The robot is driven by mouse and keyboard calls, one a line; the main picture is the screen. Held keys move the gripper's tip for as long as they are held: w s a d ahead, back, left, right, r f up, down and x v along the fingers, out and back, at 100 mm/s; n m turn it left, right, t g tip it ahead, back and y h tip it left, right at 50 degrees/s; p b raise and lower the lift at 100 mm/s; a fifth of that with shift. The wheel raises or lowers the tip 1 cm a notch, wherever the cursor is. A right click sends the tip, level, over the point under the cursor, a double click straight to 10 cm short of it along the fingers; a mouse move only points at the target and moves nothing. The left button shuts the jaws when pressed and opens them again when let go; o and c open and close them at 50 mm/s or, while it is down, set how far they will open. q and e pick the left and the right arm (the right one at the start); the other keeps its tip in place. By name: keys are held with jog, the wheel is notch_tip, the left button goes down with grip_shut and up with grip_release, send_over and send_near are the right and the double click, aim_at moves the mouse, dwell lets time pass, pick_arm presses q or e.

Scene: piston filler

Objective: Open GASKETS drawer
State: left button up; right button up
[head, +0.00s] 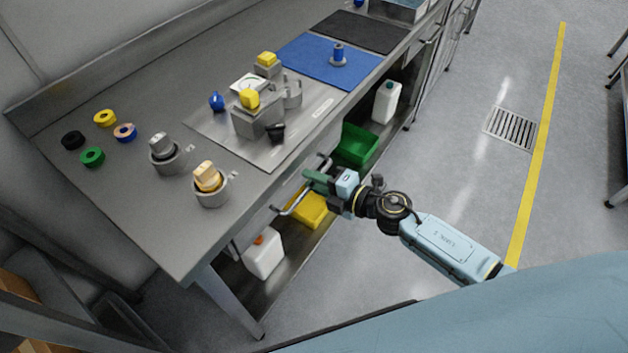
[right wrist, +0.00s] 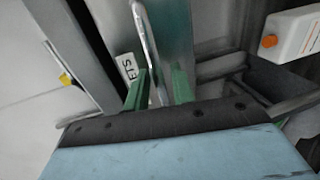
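The GASKETS drawer sits under the bench's front edge. Its bar handle (head: 292,205) shows in the head view, partly hidden by my right gripper (head: 311,181). In the right wrist view the metal handle (right wrist: 145,35) runs between the two green fingers of my right gripper (right wrist: 160,88). A gap shows between the handle and the right-hand finger, so the gripper looks open around the bar. A white label (right wrist: 129,68) ending in "ETS" is on the drawer front beside the fingers. My left gripper is not in view.
Under the bench are a yellow bin (head: 312,210), a green bin (head: 357,146) and a white jug with an orange cap (head: 264,254). The steel bench top (head: 130,200) carries filler parts and coloured rings. The floor (head: 450,150) in front of the bench is clear.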

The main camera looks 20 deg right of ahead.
jog(key=shift+w+a, duration=0.1)
jog(key=shift+c, duration=0.4)
grip_shut()
